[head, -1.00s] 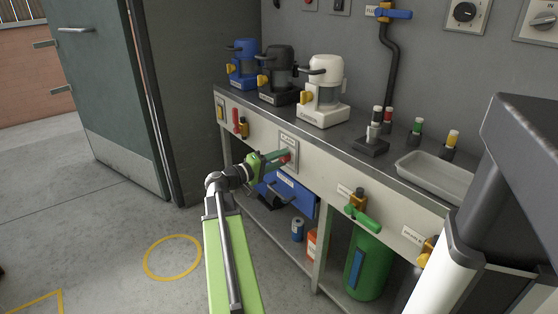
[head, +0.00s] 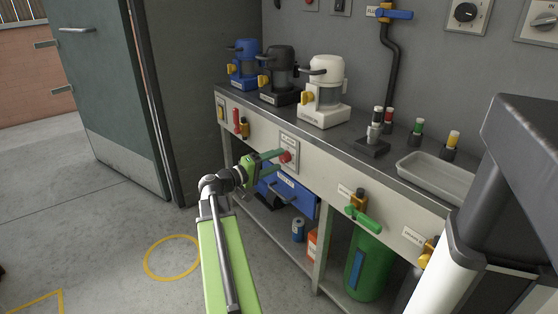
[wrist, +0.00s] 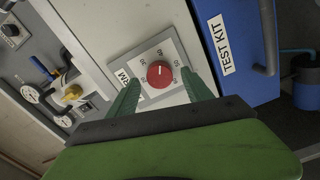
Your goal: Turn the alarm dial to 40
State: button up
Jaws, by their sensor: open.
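The alarm dial is a round red knob (wrist: 159,74) with a white pointer mark, on a pale square plate (wrist: 181,98) with numbers around it. In the head view the red knob (head: 285,157) sits on the bench's front panel. My green gripper (wrist: 163,92) is open, its two fingers on either side of the plate in the wrist view, with the knob between them. In the head view my gripper (head: 277,155) reaches the knob from the left. I cannot tell whether the fingers touch it.
A blue test kit box (wrist: 235,50) is beside the dial plate. The bench top (head: 345,140) overhangs the panel and carries several dispensers and a tray (head: 436,178). A green valve handle (head: 363,218) sticks out to the right.

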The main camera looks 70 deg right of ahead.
jog(key=v, duration=1.5)
jog(key=shift+a, duration=0.15)
